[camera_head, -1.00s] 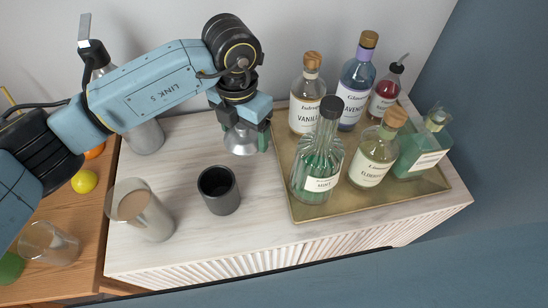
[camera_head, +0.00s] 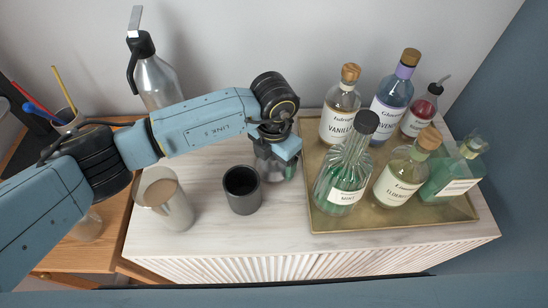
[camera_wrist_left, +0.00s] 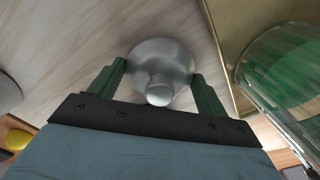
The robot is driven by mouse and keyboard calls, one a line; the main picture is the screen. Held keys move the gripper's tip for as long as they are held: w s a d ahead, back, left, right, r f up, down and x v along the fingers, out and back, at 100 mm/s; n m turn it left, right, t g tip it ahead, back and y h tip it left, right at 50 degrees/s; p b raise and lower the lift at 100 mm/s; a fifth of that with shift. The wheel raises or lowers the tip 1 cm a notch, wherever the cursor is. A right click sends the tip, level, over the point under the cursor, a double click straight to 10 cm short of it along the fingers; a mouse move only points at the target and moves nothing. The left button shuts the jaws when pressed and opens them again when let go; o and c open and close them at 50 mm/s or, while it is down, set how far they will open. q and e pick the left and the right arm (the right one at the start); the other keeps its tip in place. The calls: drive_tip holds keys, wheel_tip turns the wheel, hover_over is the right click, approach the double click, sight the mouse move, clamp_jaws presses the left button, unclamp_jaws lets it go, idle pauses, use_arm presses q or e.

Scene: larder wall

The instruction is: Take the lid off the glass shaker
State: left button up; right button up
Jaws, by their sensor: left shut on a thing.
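My left gripper (camera_head: 276,168) is low over the pale counter, between the dark cup and the tray. It is shut on a silver domed lid with a round knob (camera_wrist_left: 158,66), seen from above between the green fingers in the left wrist view. I cannot tell whether the lid touches the counter, and no glass body shows under it. A tall clear glass vessel (camera_head: 176,210), probably the glass shaker, stands left of the dark cup. Its top looks open, with a brownish disc showing inside. My right gripper is out of view.
A dark cup (camera_head: 242,190) stands just left of my gripper. A brass tray (camera_head: 400,222) with several bottles is close on the right, the mint bottle (camera_head: 345,175) nearest. A tall bottle with a black top (camera_head: 155,80) stands behind my arm. Counter front is clear.

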use_arm(q)
drive_tip(key=o, duration=1.1)
drive_tip(key=shift+f, duration=0.1)
